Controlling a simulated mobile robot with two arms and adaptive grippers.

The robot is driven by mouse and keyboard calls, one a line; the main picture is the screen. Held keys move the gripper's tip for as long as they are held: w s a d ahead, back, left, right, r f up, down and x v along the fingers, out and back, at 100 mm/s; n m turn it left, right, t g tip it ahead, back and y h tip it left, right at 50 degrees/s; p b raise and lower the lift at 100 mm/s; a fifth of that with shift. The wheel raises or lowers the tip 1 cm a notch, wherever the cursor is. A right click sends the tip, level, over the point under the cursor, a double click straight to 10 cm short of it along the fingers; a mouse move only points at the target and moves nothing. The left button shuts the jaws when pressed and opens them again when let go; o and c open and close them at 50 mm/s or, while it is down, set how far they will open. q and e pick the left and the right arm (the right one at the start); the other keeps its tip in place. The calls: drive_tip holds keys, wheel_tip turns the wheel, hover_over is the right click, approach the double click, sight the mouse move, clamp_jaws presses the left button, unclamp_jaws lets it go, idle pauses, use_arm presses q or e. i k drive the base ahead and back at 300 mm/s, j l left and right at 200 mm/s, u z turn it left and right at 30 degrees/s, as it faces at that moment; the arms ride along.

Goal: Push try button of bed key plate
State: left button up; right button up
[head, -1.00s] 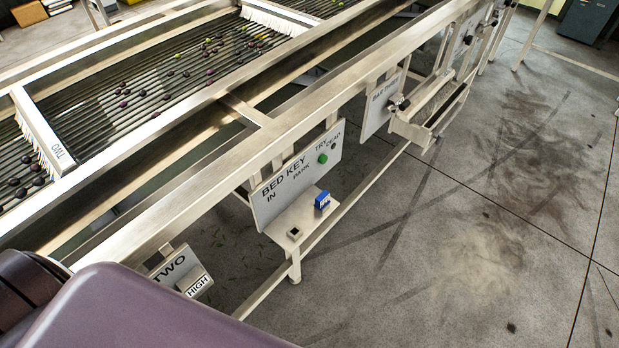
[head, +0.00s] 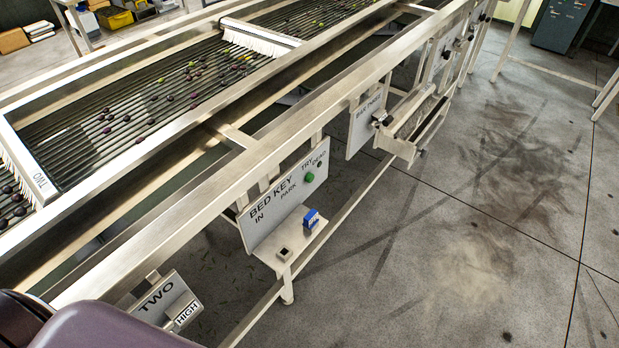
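The bed key plate (head: 262,222) is a pale upright panel under the near rail of the sizer, lettered BED KEY, IN, PARK, TRY and DEAD. A green round button (head: 309,177) sits on it just below the word TRY. A small dark spot (head: 320,164) is by the word DEAD. A blue block (head: 311,218) stands on the shelf below the plate, and a small square dark-topped socket (head: 284,254) is at the shelf's left. Neither gripper is in view.
A plate marked TWO (head: 160,298) with a HIGH tag (head: 187,314) is at lower left. A BAR plate (head: 366,122) and a metal trough (head: 418,130) hang further along. The sizer's long rail (head: 250,172) runs above the plates. The concrete floor (head: 450,270) at right is clear.

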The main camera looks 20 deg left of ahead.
sight(310, 177)
drive_tip(key=i+l, duration=0.15)
drive_tip(key=l, duration=0.2)
drive_tip(key=i+l, duration=0.1)
drive_tip(key=l, duration=0.25)
drive_tip(key=i+l, duration=0.15)
drive_tip(key=l, duration=0.25)
drive_tip(key=i+l, duration=0.15)
drive_tip(key=l, duration=0.2)
drive_tip(key=i+l, duration=0.1)
drive_tip(key=l, duration=0.25)
drive_tip(key=i+l, duration=0.15)
drive_tip(key=l, duration=0.2)
drive_tip(key=u, duration=1.2)
